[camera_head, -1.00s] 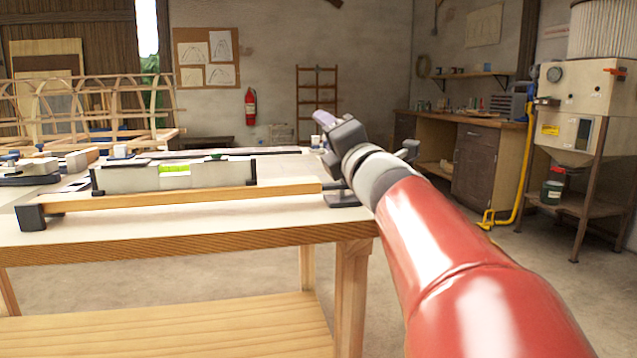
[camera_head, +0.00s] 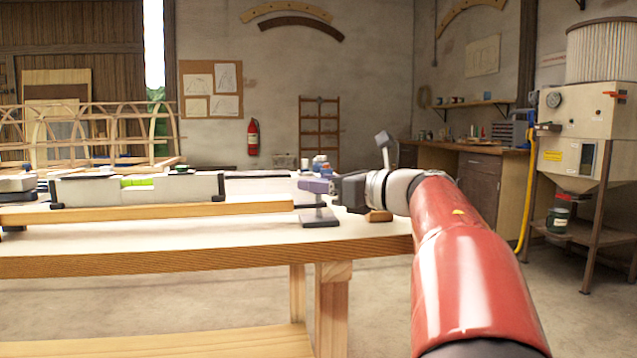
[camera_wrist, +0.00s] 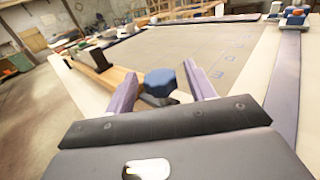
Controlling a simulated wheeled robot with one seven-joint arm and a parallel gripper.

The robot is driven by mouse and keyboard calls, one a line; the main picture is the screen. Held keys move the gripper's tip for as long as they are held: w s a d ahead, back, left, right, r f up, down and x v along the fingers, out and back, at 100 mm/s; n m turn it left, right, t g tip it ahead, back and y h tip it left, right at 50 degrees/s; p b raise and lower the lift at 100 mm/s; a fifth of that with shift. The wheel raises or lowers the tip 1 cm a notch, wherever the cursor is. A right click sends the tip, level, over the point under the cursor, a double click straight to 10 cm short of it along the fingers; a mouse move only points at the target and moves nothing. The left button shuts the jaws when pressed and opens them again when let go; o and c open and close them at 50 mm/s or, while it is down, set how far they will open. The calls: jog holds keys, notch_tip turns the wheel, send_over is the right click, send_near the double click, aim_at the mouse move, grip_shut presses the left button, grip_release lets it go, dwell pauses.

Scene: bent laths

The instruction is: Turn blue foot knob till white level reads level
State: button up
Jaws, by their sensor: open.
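The white level (camera_head: 140,190) lies along a wooden bar (camera_head: 170,213) on the bench; its green-yellow vial (camera_head: 137,182) faces me, but the bubble is too small to read. The blue foot knob (camera_wrist: 161,82) shows in the wrist view between the two purple fingers of my gripper (camera_wrist: 159,70). The fingers are spread, one on each side, with a gap visible beside the knob. In the head view my gripper (camera_head: 316,186) is at the bar's right end, above a dark foot plate (camera_head: 320,222), and the knob is hidden there.
The pale workbench (camera_head: 250,236) ends just right of my gripper. A small wooden block (camera_head: 378,216) lies near that end. Small coloured items (camera_head: 320,163) stand behind the gripper. Curved lath frames (camera_head: 90,135) stand at the back left.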

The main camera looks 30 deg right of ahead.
jog(key=shift+w+a, duration=0.25)
jog(key=shift+w, duration=0.25)
jog(key=shift+c, duration=0.2)
jog(key=c, duration=0.9)
